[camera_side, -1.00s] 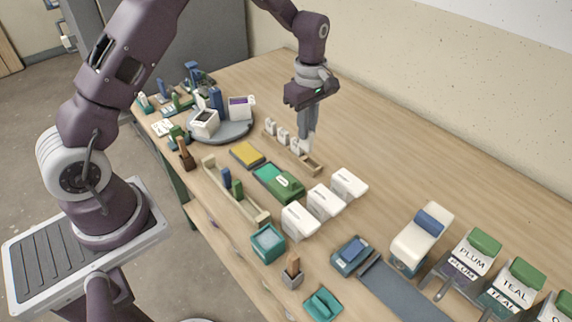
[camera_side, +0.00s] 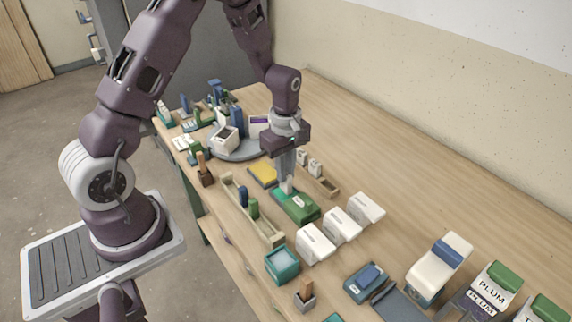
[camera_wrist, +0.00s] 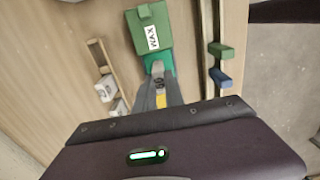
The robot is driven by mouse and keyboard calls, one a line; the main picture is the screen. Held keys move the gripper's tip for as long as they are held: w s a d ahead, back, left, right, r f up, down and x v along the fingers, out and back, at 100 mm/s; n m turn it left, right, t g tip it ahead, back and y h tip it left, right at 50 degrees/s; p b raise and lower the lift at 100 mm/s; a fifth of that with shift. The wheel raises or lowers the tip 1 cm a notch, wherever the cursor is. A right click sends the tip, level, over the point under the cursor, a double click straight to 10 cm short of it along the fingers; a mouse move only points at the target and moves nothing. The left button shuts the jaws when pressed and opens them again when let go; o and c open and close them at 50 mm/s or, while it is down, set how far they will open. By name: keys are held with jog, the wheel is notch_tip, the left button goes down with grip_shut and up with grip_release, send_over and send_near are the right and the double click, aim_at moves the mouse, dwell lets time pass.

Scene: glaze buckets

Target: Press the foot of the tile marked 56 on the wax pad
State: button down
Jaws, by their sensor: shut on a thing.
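My gripper (camera_side: 286,174) is shut on a small white tile (camera_side: 287,187) and points down over the wax pad (camera_side: 277,194). In the wrist view the tile (camera_wrist: 158,69) is upright between the fingertips (camera_wrist: 159,79), with a dark mark too small to read surely. The pad shows there as a teal surface (camera_wrist: 154,58) beside a green block labelled WAX (camera_wrist: 146,20). The tile's foot is over or at the teal surface; I cannot tell whether it touches. The gripper hides part of the pad.
A wooden rack (camera_side: 329,187) with two white tiles (camera_side: 316,168) stands to the right. A yellow pad (camera_side: 262,173) lies behind, and a long wooden tray (camera_side: 262,224) with blue and green pieces is at the left. White blocks (camera_side: 342,224) stand in front.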

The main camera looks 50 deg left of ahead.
jog(key=shift+f, duration=0.65)
dwell(2.0)
jog(key=shift+r, duration=3.05)
